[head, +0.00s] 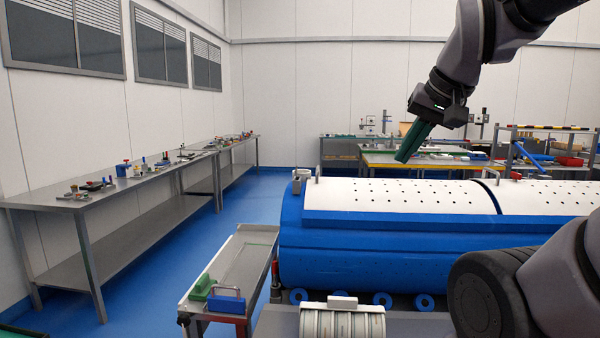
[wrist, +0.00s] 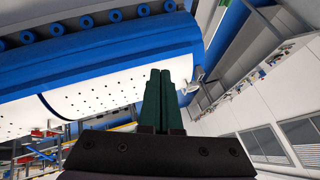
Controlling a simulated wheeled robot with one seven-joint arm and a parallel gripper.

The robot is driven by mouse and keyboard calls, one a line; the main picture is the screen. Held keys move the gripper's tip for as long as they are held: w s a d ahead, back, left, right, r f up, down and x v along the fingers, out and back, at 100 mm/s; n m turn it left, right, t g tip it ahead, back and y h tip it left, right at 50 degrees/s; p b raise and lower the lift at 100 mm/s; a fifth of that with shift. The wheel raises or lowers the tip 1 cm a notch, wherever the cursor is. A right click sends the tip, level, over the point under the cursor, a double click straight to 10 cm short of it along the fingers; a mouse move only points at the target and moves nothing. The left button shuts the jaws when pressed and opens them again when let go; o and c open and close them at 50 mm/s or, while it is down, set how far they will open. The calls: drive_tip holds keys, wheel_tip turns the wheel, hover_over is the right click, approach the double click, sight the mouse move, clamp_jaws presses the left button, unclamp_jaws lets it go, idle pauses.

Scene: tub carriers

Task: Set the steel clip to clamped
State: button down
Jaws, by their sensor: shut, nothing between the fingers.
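My gripper (head: 404,157) has long green fingers, pressed together and empty. In the head view it hangs tilted in the air above the white perforated top of the blue tub carrier (head: 370,257). In the wrist view the shut fingers (wrist: 160,73) point at the carrier's end. A small grey upright metal piece (head: 318,171) stands at the carrier's left end, left of my gripper and apart from it. It looks like the steel clip, and a grey metal part also shows at that end in the wrist view (wrist: 195,82). Whether it is clamped is too small to tell.
A narrow steel bench (head: 243,262) with green and blue blocks stands left of the carrier. A ribbed pale drum (head: 342,322) is at the front. A long workbench (head: 120,190) with tools lines the left wall. Blue floor between them is clear.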

drive_tip(key=w+a+r+n, duration=0.1)
drive_tip(key=w+a, duration=0.2)
drive_tip(key=w, duration=0.6)
drive_tip(key=w+a+r+n, duration=0.1)
drive_tip(key=w+a+r, duration=0.1)
drive_tip(key=w, duration=0.8)
drive_tip(key=w+a+f+y, duration=0.1)
drive_tip(key=w+a+f, duration=0.1)
drive_tip(key=w, duration=0.8)
drive_tip(key=w+a+f+n+g+y, duration=0.1)
drive_tip(key=w+a+f+y, duration=0.1)
drive_tip(key=w, duration=0.8)
wheel_tip(320, 180, down, 2)
drive_tip(key=shift+a+f, duration=0.1)
drive_tip(key=shift+a, duration=0.7)
drive_tip(key=shift+w, duration=0.1)
approach(297, 173)
drive_tip(key=x, duration=0.4)
drive_tip(key=shift+w+f, duration=0.25)
drive_tip(key=shift+w, duration=0.25)
